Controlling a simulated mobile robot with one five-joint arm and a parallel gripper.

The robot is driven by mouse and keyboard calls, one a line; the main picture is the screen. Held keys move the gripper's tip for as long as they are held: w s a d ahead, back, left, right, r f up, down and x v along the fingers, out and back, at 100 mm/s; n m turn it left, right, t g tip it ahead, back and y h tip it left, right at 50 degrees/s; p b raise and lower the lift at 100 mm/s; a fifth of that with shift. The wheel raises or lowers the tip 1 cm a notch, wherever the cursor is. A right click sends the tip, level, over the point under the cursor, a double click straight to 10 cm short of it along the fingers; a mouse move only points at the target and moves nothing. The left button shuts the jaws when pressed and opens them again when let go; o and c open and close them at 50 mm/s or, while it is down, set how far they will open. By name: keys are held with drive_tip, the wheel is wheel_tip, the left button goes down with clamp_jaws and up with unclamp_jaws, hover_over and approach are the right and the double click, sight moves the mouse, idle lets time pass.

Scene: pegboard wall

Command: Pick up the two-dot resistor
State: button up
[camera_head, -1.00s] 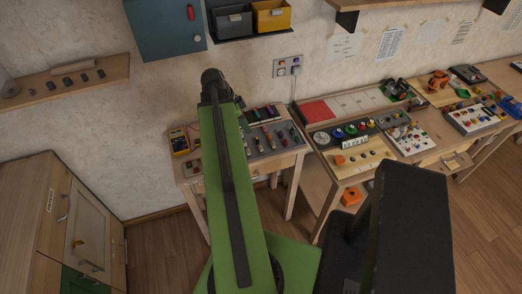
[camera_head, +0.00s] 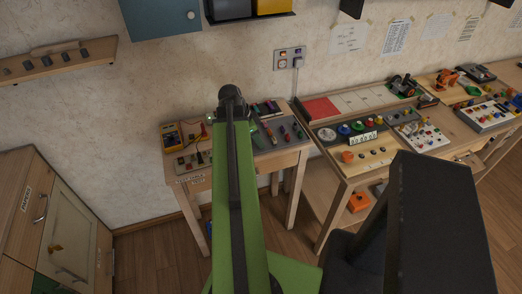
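A small wooden table (camera_head: 181,188) stands against the wall at the centre. A grey board (camera_head: 264,139) on it carries several small parts with coloured ends. The parts are too small here to tell a two-dot resistor among them. My green arm (camera_head: 235,190) rises across the middle of the view and covers part of the tabletop. Its dark upper joint (camera_head: 230,95) shows in front of the wall. My gripper does not show, so its state and anything in it are hidden.
A yellow multimeter (camera_head: 173,136) lies at the table's left. A long workbench (camera_head: 352,178) with boards and an orange part (camera_head: 347,156) stands to the right. A wooden cabinet (camera_head: 20,245) stands at the left. Bare floor (camera_head: 155,250) lies between cabinet and table.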

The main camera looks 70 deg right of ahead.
drive_tip(key=shift+x, duration=0.9)
drive_tip(key=shift+r, duration=0.2)
clamp_jaws()
